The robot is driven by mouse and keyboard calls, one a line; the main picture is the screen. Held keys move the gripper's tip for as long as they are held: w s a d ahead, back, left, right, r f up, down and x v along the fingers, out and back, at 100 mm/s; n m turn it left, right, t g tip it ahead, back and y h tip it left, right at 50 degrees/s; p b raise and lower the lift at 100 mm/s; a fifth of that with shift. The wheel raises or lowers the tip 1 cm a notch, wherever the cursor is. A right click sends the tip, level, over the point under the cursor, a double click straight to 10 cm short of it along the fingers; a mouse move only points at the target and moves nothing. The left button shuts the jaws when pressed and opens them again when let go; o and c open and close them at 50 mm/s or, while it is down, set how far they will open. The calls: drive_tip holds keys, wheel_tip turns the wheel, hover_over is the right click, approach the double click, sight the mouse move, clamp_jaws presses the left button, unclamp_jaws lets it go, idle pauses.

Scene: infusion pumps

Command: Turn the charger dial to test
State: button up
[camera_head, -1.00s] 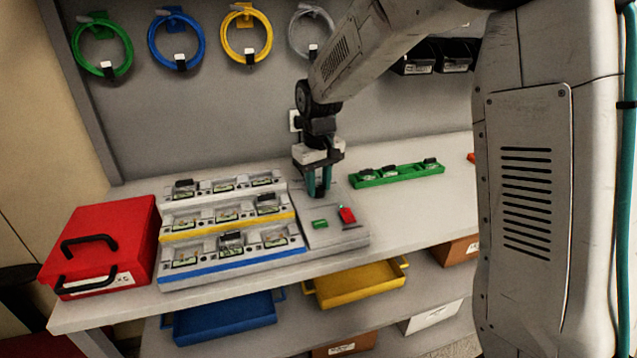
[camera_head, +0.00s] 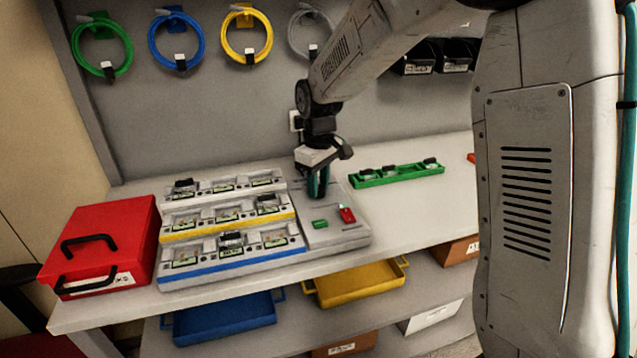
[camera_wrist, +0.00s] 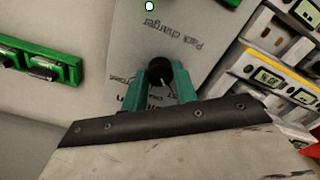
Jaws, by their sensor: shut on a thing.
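The pack charger is a grey unit whose control panel (camera_head: 340,234) is at the right of its tiered bays in the head view; its printed panel (camera_wrist: 185,45) also fills the middle of the wrist view. The black round dial (camera_wrist: 159,71) sits between the teal fingertips of my gripper (camera_wrist: 160,80), which points down and is shut on it. In the head view my gripper (camera_head: 318,186) hides the dial. Printed labels lie around the dial, partly covered by the fingers; I cannot read the dial's setting. A small green light (camera_wrist: 149,6) is lit on the panel.
Tiered charger bays (camera_head: 225,222) with several packs stand left of the panel. A green button (camera_head: 320,223) and a red switch (camera_head: 347,214) are in front of my gripper. A green tray (camera_head: 397,173) lies to the right, a red case (camera_head: 105,240) at the far left.

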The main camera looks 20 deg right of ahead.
drive_tip(key=o, duration=1)
drive_tip(key=shift+c, duration=0.2)
drive_tip(key=shift+r, duration=0.1)
wheel_tip(320, 180, up, 8)
drive_tip(key=shift+f, duration=0.15)
drive_tip(key=shift+s+f, duration=0.1)
drive_tip(key=s+d+r+m, duration=0.1)
drive_tip(key=s+m, duration=0.1)
drive_tip(key=s, duration=0.9)
drive_tip(key=s+d+r+m+t, duration=0.1)
drive_tip(key=s+d+m, duration=0.1)
drive_tip(key=s, duration=0.9)
drive_tip(key=s+d+r+m, duration=0.1)
drive_tip(key=s+d+m, duration=0.1)
drive_tip(key=s, duration=0.9)
drive_tip(key=shift+s+r+m, duration=0.25)
drive_tip(key=shift+m, duration=0.05)
